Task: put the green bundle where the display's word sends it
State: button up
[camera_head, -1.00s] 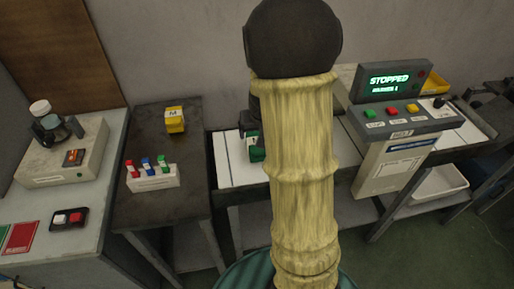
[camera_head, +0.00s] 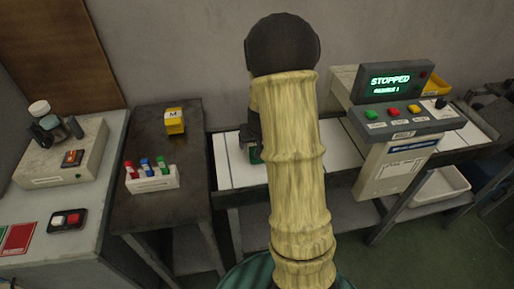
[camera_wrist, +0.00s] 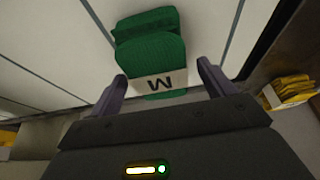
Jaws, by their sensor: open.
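A yellow bundle marked M (camera_head: 174,120) sits on the dark table (camera_head: 170,225) to the left. A white rack (camera_head: 152,180) there holds red, blue and green items. A two-button box (camera_head: 68,220) is at far left. Coloured buttons (camera_head: 393,111) sit below the display. A white bin (camera_head: 440,188) is underneath.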

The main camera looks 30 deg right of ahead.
jog(key=shift+x, duration=1.3)
jog(key=shift+f+b, duration=0.25)
jog(key=shift+b, duration=0.1)
jog(key=c, duration=1.2)
jog(key=shift+r, duration=0.1)
notch_tip(320, 180, up, 10)
jog(key=shift+r+p, duration=0.2)
jog(key=shift+p, duration=0.85)
